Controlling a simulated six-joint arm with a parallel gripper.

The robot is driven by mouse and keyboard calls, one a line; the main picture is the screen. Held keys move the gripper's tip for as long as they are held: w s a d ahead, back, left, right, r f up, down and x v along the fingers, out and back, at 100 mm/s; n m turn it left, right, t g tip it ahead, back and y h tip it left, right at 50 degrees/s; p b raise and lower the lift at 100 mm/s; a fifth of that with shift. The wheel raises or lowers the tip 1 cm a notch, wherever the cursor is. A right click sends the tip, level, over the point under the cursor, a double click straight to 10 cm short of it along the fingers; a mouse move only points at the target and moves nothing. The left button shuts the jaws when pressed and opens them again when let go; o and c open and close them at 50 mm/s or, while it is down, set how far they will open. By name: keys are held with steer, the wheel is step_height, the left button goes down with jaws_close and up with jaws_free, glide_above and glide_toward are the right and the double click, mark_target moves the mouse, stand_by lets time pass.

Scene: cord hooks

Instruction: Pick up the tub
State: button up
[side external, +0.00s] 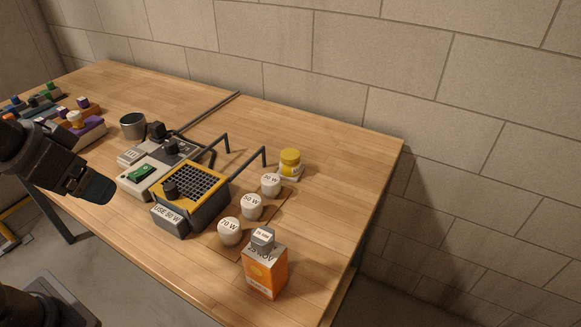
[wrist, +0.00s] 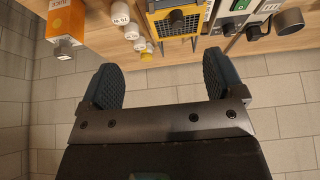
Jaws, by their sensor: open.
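A small tub with a yellow lid (side external: 290,160) and a pale body stands upright toward the back right of the wooden table. It appears small in the wrist view (wrist: 146,56), beyond the white round pieces.
White round pieces labelled in watts (side external: 251,207) stand in a row before the tub. An orange carton (side external: 265,272) is at the front. A yellow box with a black grid (side external: 188,195) and two dark upright hooks (side external: 264,153) stand left of the tub. Bare wood lies right of it.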

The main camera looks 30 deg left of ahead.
steer(key=shift+r, duration=0.1)
steer(key=w+d+r, duration=0.1)
steer(key=w+r, duration=0.3)
steer(key=w, duration=0.5)
steer(key=n+g, duration=0.1)
steer(key=n, duration=0.1)
glide_above(290, 154)
steer(key=s, duration=0.4)
step_height(290, 154, down, 12)
steer(key=shift+y, duration=0.3)
steer(key=x, duration=0.8)
steer(key=shift+s, duration=0.2)
steer(key=shift+s+d+x, duration=0.15)
steer(key=shift+x, duration=1.2)
steer(key=shift+s+d+x, duration=0.1)
steer(key=shift+d+x, duration=0.05)
steer(key=shift+x, duration=1.15)
steer(key=shift+f, duration=0.15)
steer(key=shift+c, duration=0.2)
